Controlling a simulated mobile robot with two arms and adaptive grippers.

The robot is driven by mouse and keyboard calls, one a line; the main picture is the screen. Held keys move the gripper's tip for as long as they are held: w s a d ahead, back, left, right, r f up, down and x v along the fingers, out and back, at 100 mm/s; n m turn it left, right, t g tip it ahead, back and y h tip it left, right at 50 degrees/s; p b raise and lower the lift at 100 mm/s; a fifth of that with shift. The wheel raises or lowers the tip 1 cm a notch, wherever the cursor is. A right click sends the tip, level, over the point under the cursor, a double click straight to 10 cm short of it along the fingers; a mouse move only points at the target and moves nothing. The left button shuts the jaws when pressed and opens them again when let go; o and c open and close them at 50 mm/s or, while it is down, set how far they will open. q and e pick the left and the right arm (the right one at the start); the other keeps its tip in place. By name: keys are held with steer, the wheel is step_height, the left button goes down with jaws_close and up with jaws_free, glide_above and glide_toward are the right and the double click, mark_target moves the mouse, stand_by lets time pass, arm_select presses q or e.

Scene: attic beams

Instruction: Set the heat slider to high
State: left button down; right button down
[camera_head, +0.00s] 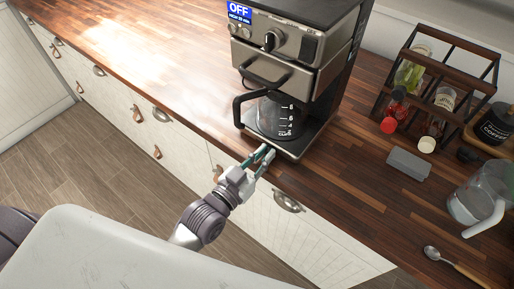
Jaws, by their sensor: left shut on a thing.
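The coffee maker (292,45) stands on the wooden counter, with a glass carafe (279,117) on its base plate (307,136). Its small blue display (240,12) reads OFF in large letters, with a smaller line under it that is hard to read. My left gripper (263,154) reaches up from below to the front edge of the base, under the carafe. Its fingers are shut on the heat slider there. The slider is hidden by the fingers, so its setting cannot be read. My right gripper is not in view.
A dark wooden rack (440,65) with bottles and jars stands to the right. A grey block (408,164), a glass pitcher (480,196) and a spoon (441,258) lie or stand nearer. White drawers (290,228) with handles are below the counter. The counter's left part is clear.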

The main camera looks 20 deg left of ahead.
arm_select(q)
steer(key=shift+d, duration=0.1)
steer(key=c, duration=1.2)
jaws_free()
steer(key=shift+s+d, duration=0.1)
steer(key=shift+d, duration=0.1)
steer(key=shift+o, duration=0.2)
steer(key=shift+a, duration=0.1)
steer(key=shift+s+a+f, duration=0.1)
steer(key=shift+s+a, duration=0.1)
steer(key=shift+s, duration=0.2)
steer(key=v, duration=1.1)
steer(key=shift+d, duration=0.1)
